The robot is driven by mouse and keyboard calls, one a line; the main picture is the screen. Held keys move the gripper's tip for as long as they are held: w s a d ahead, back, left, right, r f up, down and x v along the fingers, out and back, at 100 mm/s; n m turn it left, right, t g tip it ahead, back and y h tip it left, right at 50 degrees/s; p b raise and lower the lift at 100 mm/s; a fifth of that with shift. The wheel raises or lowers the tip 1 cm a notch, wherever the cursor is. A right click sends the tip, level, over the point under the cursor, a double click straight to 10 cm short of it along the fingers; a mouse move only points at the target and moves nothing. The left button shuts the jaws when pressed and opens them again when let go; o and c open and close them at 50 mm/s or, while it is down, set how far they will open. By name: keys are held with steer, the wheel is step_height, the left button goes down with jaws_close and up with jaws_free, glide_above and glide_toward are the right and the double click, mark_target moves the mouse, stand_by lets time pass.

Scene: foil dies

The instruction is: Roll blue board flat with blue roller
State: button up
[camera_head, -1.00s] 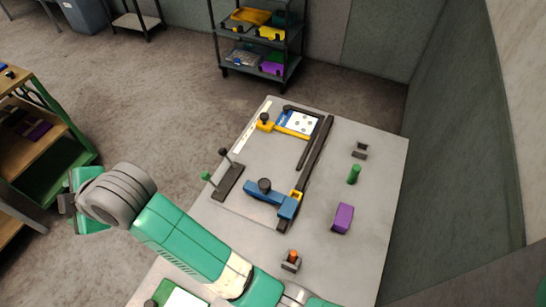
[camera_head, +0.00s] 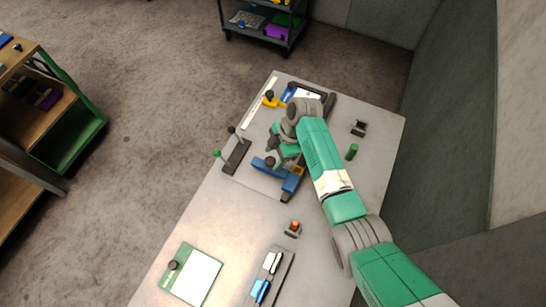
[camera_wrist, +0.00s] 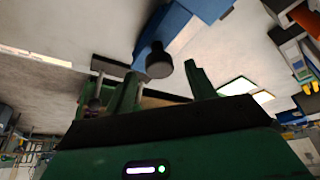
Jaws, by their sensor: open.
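A board with a blue edge and a white sheet (camera_head: 289,94) lies at the far end of the table, partly hidden by my arm. A blue fixture (camera_head: 291,182) with a black knob (camera_head: 270,162) sits across the black rail's near end. My gripper (camera_head: 277,143) is open and empty, close to this knob. In the wrist view, the knob (camera_wrist: 159,62) and the blue fixture (camera_wrist: 185,30) show just beyond my spread green fingers (camera_wrist: 162,82). A dark tray at the table's near side holds a blue-handled tool (camera_head: 262,290); I cannot tell if it is the roller.
A green-edged board with a white sheet (camera_head: 195,275) lies at the near left. A small block with an orange top (camera_head: 294,226), a green peg (camera_head: 352,151) and a dark bracket (camera_head: 358,128) stand on the table. A stand with upright posts (camera_head: 236,155) is left of the fixture.

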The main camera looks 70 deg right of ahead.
steer(key=shift+x, duration=1.05)
